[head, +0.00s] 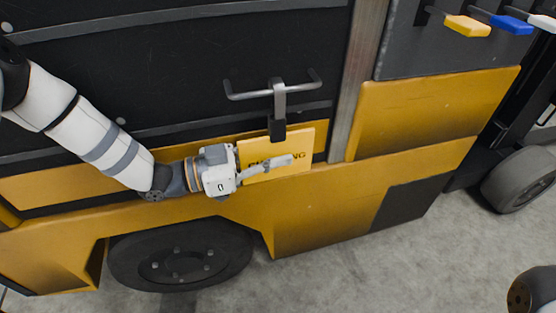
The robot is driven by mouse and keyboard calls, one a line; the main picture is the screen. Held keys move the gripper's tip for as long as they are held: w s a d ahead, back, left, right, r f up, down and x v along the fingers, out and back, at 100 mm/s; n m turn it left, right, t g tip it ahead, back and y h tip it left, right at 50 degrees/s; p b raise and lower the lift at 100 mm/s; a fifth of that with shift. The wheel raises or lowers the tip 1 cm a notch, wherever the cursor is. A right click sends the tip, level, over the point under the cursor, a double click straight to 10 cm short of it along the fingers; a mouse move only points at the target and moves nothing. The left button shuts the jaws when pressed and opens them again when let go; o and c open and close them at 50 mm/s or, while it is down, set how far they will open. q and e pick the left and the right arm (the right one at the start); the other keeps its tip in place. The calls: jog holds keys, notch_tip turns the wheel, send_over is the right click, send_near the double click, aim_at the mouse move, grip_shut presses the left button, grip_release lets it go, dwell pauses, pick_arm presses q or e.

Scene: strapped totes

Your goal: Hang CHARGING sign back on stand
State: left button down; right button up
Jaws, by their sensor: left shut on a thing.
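A grey T-shaped bar (279,98) with upturned ends and a black lower block (277,128) stands just above. The block overlaps the sign's top edge in the picture; I cannot tell whether they touch. My right gripper is not in view.
A yellow and black forklift body (330,222) fills the area behind the sign, with a dark wheel (181,255) below. Yellow, blue and white levers (467,26) are at the top right. Another wheel (520,180) stands at the right. Bare concrete floor (400,265) shows at the bottom.

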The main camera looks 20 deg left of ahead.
pick_arm(q)
jog(key=shift+f, duration=0.15)
jog(key=shift+f, duration=0.1)
jog(key=shift+f, duration=0.15)
jog(key=c, duration=1.8)
grip_release()
